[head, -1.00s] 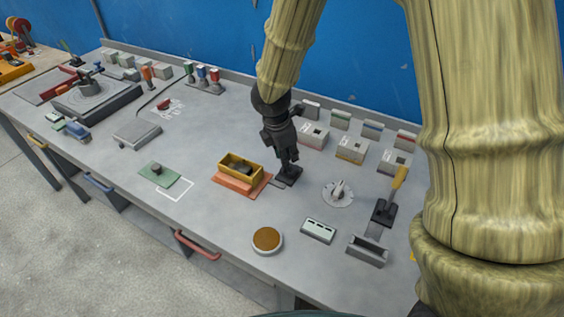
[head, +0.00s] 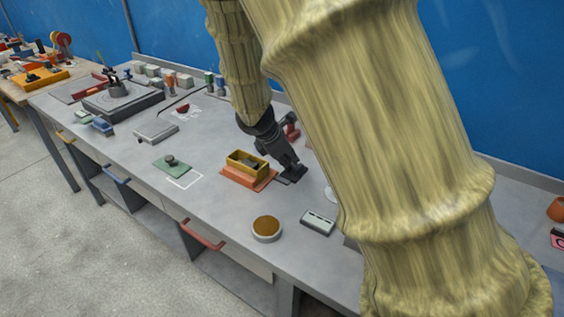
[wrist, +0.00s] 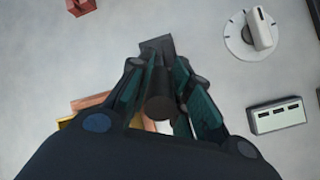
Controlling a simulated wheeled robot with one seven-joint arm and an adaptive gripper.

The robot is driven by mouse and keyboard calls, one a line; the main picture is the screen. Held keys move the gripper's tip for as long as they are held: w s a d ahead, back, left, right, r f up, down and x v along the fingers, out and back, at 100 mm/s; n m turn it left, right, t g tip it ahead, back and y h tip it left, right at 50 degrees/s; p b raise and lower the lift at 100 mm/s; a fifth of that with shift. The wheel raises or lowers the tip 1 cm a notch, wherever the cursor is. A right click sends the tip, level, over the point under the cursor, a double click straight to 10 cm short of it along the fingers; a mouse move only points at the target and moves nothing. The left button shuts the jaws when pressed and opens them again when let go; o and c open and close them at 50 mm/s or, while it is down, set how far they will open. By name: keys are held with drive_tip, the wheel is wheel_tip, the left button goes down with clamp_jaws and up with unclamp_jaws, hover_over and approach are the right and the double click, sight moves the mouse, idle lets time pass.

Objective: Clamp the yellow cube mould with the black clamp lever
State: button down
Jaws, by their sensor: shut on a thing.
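The yellow mould (head: 247,163), an open box with a dark piece inside, sits on an orange base plate (head: 233,178). The black clamp's foot (head: 291,178) is just right of it on the bench. My gripper (head: 297,170) comes down on the clamp from the upper left and hides most of the lever. In the wrist view, my gripper's fingers (wrist: 158,100) are closed around the black clamp lever (wrist: 158,82). A strip of the yellow mould (wrist: 66,123) shows at the lower left, partly covered by my gripper. I cannot tell whether the clamp presses on the mould.
A white dial (wrist: 240,40) and a grey slotted block (wrist: 278,116) lie right of the clamp. A round brown-topped dish (head: 266,229) stands near the front edge, and a green plate (head: 168,167) lies to the left. My arm hides much of the bench's right side.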

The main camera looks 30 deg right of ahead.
idle(0.4)
drive_tip(key=c, duration=1.3)
unclamp_jaws()
drive_tip(key=shift+v, duration=6)
drive_tip(key=shift+a+f, duration=0.1)
drive_tip(key=shift+a, duration=0.05)
